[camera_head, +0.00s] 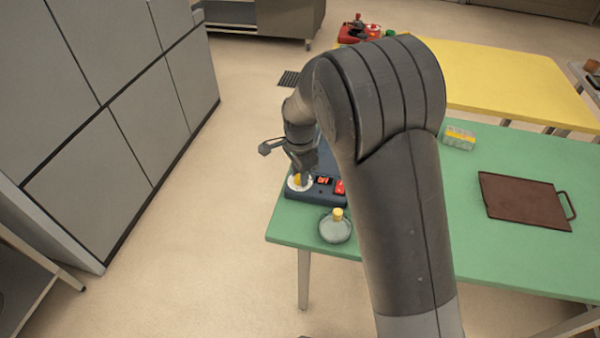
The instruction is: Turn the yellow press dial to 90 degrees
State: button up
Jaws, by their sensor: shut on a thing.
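The yellow press dial (297,180) sits on a white round plate at the left end of a dark press base (325,197) on the green table. My gripper (301,176) points down at the dial and is shut on it, with the fingers around its yellow knob. The fingers and wrist hide part of the dial, so its angle cannot be read. My arm covers the right part of the press.
A glass jar with a yellow stopper (335,229) stands just in front of the press. A brown tray (522,201) and a small box (459,138) lie on the green table (480,262) to the right. Grey cabinets (110,110) stand at left, with open floor between.

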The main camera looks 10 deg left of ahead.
jog(key=o, duration=1)
jog(key=shift+c, duration=0.2)
jog(key=shift+r, duration=0.1)
notch_tip(320, 180, up, 11)
jog(key=shift+f, duration=0.2)
